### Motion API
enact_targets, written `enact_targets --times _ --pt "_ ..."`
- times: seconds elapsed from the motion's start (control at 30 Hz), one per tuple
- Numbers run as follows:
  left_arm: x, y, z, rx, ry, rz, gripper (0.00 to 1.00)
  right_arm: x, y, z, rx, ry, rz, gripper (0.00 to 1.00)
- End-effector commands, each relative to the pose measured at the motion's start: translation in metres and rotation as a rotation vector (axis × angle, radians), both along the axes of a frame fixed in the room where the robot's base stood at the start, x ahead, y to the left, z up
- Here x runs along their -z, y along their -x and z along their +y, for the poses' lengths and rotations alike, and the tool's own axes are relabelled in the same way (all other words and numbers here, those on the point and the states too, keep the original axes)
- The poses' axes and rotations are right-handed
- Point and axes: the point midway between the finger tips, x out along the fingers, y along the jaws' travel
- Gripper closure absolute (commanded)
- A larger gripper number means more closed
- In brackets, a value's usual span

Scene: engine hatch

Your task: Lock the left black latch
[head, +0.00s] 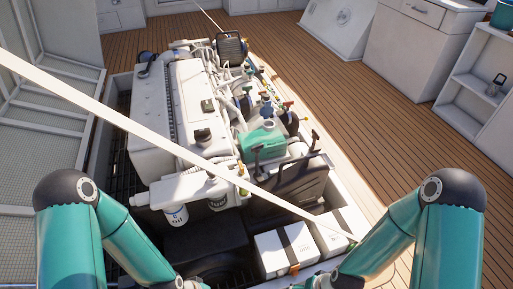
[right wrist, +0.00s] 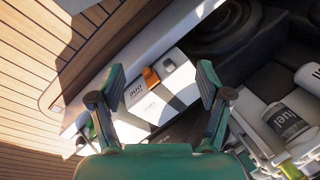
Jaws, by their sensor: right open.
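Two black upright levers, which look like the black latches, stand on a dark box-like unit (head: 290,185) in the head view: a left one (head: 258,157) and a right one (head: 314,142). I cannot tell whether the left one is locked. My right gripper (right wrist: 152,86) is open and empty in the right wrist view, its two fingers spread over a white box (right wrist: 150,105) with an orange clip (right wrist: 151,77) and a dark strap. I cannot tell whether it touches the box. Neither latch is clear in that view. My left gripper is out of the head view; only its arm shows.
The white engine block (head: 160,105) fills the open hatch. A pale diagonal bar (head: 120,112) crosses above it. A green tank (head: 262,142) and white filters (head: 175,215) stand nearby. Wooden deck (head: 375,110) is clear on the right, with white cabinets beyond.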

Motion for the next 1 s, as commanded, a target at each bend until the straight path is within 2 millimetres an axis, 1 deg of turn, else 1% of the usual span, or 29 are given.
enact_targets --times 0.03,0.07,0.17,0.2,0.27,0.3,0.37,0.4,0.47,0.5,0.57,0.6,0.67,0.7,0.8,0.83,0.9,1.0 --pt "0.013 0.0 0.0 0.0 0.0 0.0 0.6 0.01 -0.014 -0.005 0.07 0.014 0.001 0.19" --pt "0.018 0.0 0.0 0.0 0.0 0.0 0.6 0.013 -0.022 -0.008 0.125 0.02 0.006 0.19" --pt "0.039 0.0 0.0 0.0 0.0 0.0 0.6 0.021 -0.058 -0.015 0.358 0.027 0.025 0.19" --pt "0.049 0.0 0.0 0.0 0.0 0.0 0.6 0.023 -0.075 -0.016 0.47 0.016 0.034 0.19" --pt "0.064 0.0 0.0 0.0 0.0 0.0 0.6 0.021 -0.102 -0.015 0.654 -0.023 0.05 0.19" --pt "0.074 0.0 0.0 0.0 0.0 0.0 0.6 0.018 -0.122 -0.013 0.779 -0.064 0.061 0.19" --pt "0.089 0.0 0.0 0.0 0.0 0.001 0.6 0.008 -0.151 -0.006 0.966 -0.15 0.084 0.19" --pt "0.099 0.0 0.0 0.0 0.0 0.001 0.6 -0.001 -0.172 0.0 1.084 -0.222 0.101 0.19" --pt "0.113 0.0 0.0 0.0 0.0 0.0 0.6 -0.019 -0.202 0.01 1.249 -0.349 0.131 0.19" --pt "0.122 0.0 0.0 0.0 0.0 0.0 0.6 -0.034 -0.222 0.017 1.35 -0.444 0.158 0.19" --pt "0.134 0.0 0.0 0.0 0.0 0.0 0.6 -0.059 -0.25 0.027 1.48 -0.595 0.206 0.19" --pt "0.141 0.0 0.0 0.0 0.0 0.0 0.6 -0.078 -0.267 0.033 1.551 -0.699 0.241 0.19" --pt "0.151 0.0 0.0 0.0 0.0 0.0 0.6 -0.106 -0.288 0.039 1.637 -0.848 0.295 0.19" --pt "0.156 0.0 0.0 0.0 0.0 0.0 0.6 -0.124 -0.299 0.043 1.679 -0.939 0.33 0.19" --pt "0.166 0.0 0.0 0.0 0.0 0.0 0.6 -0.164 -0.321 0.047 1.748 -1.128 0.412 0.19" --pt "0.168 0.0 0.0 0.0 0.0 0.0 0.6 -0.174 -0.325 0.048 1.759 -1.171 0.432 0.19" --pt "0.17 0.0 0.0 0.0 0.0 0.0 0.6 -0.191 -0.332 0.049 1.778 -1.246 0.469 0.19" --pt "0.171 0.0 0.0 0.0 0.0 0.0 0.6 -0.202 -0.338 0.05 1.791 -1.3 0.497 0.19"
